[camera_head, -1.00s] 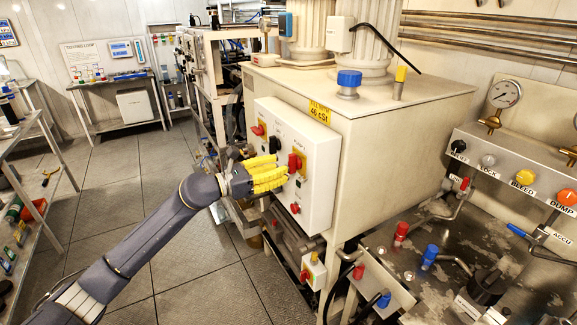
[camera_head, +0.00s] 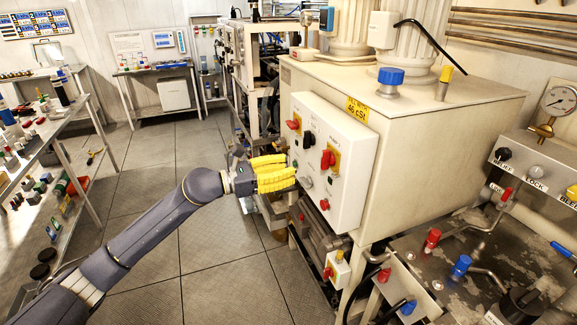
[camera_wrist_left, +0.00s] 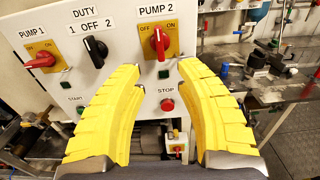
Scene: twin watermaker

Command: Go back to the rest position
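My left gripper (camera_head: 292,172) has yellow ribbed fingers and hovers in front of the white pump panel (camera_head: 338,207), left of the PUMP 2 switch (camera_head: 328,160). In the left wrist view its fingers (camera_wrist_left: 160,72) are spread apart with nothing between them. That view shows the red PUMP 2 handle (camera_wrist_left: 159,44) upright on its yellow plate. The red PUMP 1 handle (camera_wrist_left: 40,61) lies sideways, and the black DUTY knob (camera_wrist_left: 96,52) is tilted. The red STOP button (camera_wrist_left: 167,105) shows between the fingers. My right gripper is not in view.
A cream tank (camera_head: 430,130) stands behind the panel. A bench with valves (camera_head: 461,266) and a pressure gauge (camera_head: 559,100) is at right. A shelf with loose parts (camera_head: 48,145) is at left. Open tiled floor (camera_head: 150,180) lies between.

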